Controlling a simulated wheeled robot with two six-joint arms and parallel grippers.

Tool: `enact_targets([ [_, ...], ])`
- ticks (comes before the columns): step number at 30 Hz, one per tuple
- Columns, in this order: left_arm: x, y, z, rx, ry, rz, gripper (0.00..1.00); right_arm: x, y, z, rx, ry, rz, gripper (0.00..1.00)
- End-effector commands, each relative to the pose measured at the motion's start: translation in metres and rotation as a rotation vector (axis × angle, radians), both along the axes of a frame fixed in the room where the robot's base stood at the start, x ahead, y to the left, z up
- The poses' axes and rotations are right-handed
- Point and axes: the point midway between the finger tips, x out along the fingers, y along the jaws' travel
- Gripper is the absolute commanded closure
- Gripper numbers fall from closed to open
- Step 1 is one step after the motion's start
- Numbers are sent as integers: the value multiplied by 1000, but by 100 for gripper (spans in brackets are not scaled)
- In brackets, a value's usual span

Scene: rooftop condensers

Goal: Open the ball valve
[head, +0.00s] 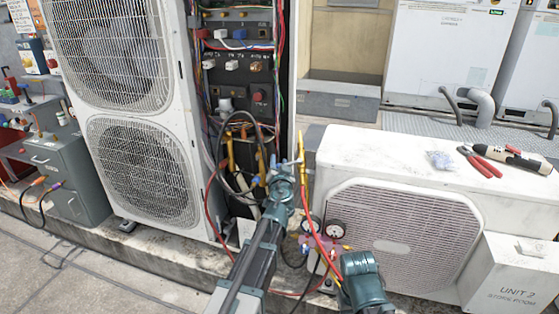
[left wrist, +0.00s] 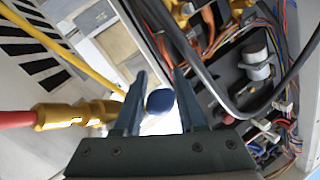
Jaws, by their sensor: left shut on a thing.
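My left gripper (head: 280,172) is in front of the open bay of the tall condenser, among hoses and fittings. In the left wrist view its two fingers (left wrist: 160,80) stand on either side of a rounded blue piece (left wrist: 160,101), which looks like the tip of the valve handle, and are shut on it. A brass fitting (left wrist: 80,115) with a red hose end lies to the left of the fingers. In the head view the arm and gripper largely hide the valve, so its handle angle cannot be told. My right arm shows at the bottom, but its jaws do not.
The tall condenser (head: 130,160) stands to the left, with wires and a dark control panel (head: 238,70). Pressure gauges (head: 335,229) and red and yellow hoses hang close to my arms. Red-handled pliers (head: 480,162) lie on the low white unit (head: 375,155) at right.

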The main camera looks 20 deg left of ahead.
Motion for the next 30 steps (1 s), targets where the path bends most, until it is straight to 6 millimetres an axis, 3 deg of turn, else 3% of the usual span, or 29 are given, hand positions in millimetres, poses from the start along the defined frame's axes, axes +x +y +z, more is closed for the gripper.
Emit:
enact_targets([
  [18,-25,-18,-21,-375,11,417,100,0,0,21,2,0,-2,50],
  [30,-34,-29,-30,-525,14,584,100,0,1,34,4,2,-2,50],
])
